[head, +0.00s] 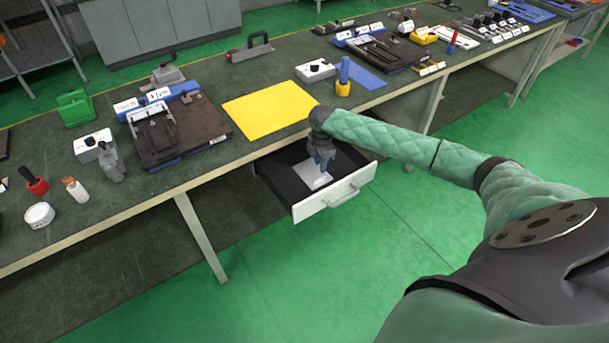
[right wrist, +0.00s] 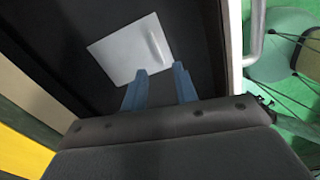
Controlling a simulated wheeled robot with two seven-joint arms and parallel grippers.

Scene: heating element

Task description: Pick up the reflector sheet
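The reflector sheet is a light grey, flat square with a raised ridge near one side. It lies in the open drawer, showing in the head view (head: 319,182) and more fully in the right wrist view (right wrist: 118,52). My right gripper (head: 321,168) points down into the drawer (head: 335,197), above the sheet. In the right wrist view its two blue fingers (right wrist: 160,78) are apart with nothing between them. The left fingertip overlaps the sheet's near edge in that view; I cannot tell whether they touch. The ridge lies ahead of the fingertips. My left gripper is not in view.
The drawer's white front and handle (head: 341,195) stand out from the green workbench (head: 205,175). A yellow sheet (head: 268,109) lies on the bench just above the drawer. Fixtures, bottles and tools crowd the rest of the bench. The green floor in front is clear.

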